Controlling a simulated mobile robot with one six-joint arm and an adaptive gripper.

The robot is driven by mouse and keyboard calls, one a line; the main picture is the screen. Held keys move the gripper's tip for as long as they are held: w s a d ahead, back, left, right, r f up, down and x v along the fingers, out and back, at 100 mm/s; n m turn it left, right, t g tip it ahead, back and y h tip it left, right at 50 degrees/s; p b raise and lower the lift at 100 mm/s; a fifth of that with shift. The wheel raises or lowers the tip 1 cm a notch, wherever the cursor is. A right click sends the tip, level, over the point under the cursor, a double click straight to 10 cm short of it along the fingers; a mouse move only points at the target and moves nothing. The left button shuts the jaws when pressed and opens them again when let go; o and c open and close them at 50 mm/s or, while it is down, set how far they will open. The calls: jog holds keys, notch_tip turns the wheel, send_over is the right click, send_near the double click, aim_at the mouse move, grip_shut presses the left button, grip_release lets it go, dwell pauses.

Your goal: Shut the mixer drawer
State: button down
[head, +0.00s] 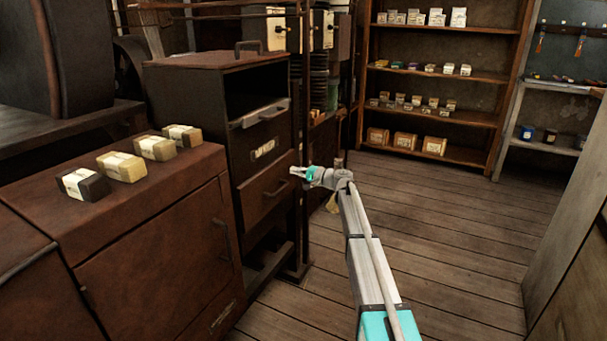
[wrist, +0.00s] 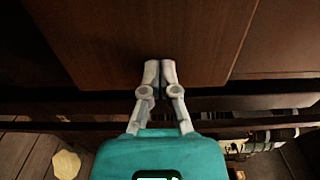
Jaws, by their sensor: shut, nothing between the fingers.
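The mixer is a dark metal cabinet (head: 190,100) left of centre in the head view. It has an open dark cavity near the top, with a grey-fronted tray with a handle (head: 264,112) below it. Lower down, a brown drawer front (head: 262,192) with a dark handle stands out from the cabinet body. My gripper (head: 296,172) is at the upper right edge of that drawer front, with its fingers shut and empty. In the wrist view the shut fingertips (wrist: 160,66) lie over a brown panel (wrist: 130,35); I cannot tell whether they touch it.
A rusty brown cabinet (head: 150,255) with several wrapped blocks (head: 124,166) on top stands at the near left. A thin dark post (head: 305,120) rises close to my gripper. Shelves (head: 437,115) with small boxes stand at the back. The plank floor (head: 460,230) to the right is clear.

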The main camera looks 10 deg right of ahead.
jog(key=shift+w+a+r, duration=0.1)
jog(key=shift+w+a, duration=0.25)
jog(key=shift+d, duration=0.1)
jog(key=v, duration=1.5)
jog(key=shift+a, duration=0.25)
jog(key=x, duration=1.2)
jog(key=shift+w+a, duration=0.25)
